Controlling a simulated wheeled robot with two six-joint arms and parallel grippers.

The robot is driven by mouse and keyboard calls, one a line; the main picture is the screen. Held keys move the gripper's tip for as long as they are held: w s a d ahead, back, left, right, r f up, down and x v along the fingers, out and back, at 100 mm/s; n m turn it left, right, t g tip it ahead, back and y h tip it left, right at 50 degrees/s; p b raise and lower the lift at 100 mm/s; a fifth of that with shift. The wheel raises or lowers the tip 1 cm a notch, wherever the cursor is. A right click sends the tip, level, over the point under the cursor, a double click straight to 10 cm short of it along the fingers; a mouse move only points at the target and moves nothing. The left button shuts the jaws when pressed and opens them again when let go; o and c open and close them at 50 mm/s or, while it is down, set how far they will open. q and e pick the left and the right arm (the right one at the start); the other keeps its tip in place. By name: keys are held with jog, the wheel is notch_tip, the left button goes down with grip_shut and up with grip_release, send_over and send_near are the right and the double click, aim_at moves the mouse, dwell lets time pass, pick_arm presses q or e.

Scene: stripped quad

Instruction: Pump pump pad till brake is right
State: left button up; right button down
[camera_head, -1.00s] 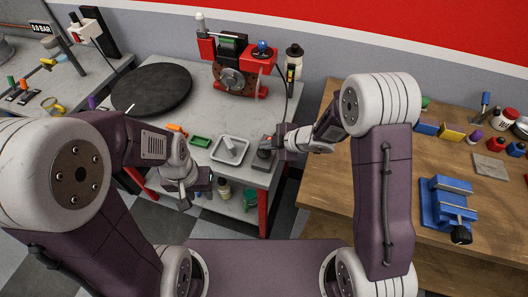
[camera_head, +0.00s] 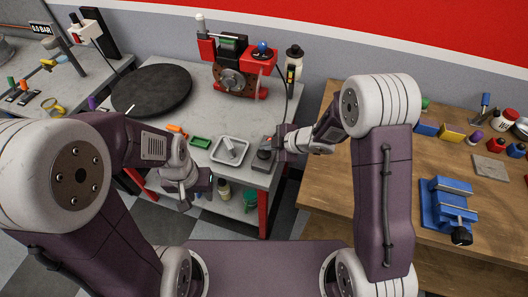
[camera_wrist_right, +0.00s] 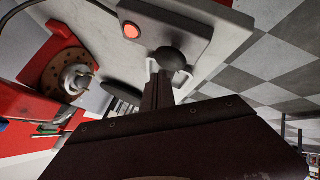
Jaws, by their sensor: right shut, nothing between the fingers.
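The pump pad is a grey box (camera_head: 264,155) at the front right corner of the grey table. In the right wrist view it shows a black dome (camera_wrist_right: 172,58) and a lit red lamp (camera_wrist_right: 131,30). My right gripper (camera_head: 276,143) is shut and empty at the pad. Its fingertips (camera_wrist_right: 160,75) look close to the dome, but I cannot tell whether they touch it. The brake, a red caliper with a disc (camera_head: 231,79), stands at the back of the table. It also shows in the right wrist view (camera_wrist_right: 70,75). My left gripper (camera_head: 187,197) hangs before the table front; its jaws are unclear.
A white tray (camera_head: 216,155) with a grey item inside, a green dish (camera_head: 200,143) and a black round plate (camera_head: 152,89) lie on the table. A bottle (camera_head: 293,66) stands behind. A wooden bench (camera_head: 345,180) with a blue vise (camera_head: 447,205) is at the right.

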aim_at(267, 154)
jog(key=shift+f, duration=0.1)
dwell(0.6)
jog(key=shift+f, duration=0.3)
jog(key=shift+f+b, duration=1)
jog(key=shift+b, duration=0.1)
dwell(0.7)
jog(key=shift+r, duration=0.1)
jog(key=shift+r+p, duration=1.3)
jog(key=shift+p, duration=0.1)
jog(key=shift+r, duration=0.1)
notch_tip(267, 154, up, 5)
jog(key=p, duration=0.5)
